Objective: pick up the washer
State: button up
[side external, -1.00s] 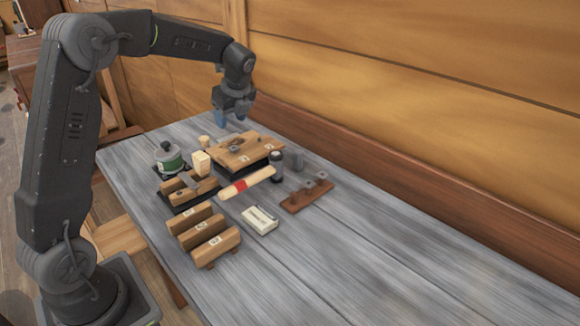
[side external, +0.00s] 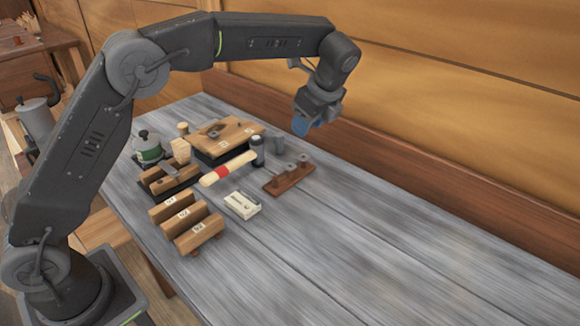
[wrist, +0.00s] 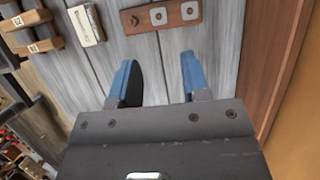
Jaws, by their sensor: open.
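A small red-brown board (side external: 286,182) lies on the grey table, right of the other objects. It carries pale, squarish washers; in the wrist view one washer (wrist: 158,16) is near the board's middle and another washer (wrist: 190,11) near its right end. A dark round spot or peg is at the board's left end. My gripper (side external: 301,126) is in the air above and beyond the board in the side view. In the wrist view my gripper (wrist: 156,62) is open and empty, with its blue fingers apart over bare planks and the board ahead of them.
Left of the board are a cream box (side external: 242,204), a mallet-like tool (side external: 228,170) with a red band, wooden blocks (side external: 194,236), a raised wooden board (side external: 226,135) and a grey-green pot (side external: 148,150). Dark cylinders stand behind the board. The near-right table is clear; a wooden wall (side external: 470,90) rises behind.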

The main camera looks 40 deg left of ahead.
aim_at(289, 166)
jog(key=x, duration=1.3)
jog(key=shift+s+a+f, duration=0.1)
jog(key=shift+s+f, duration=0.05)
jog(key=shift+s, duration=0.05)
jog(key=c, duration=0.7)
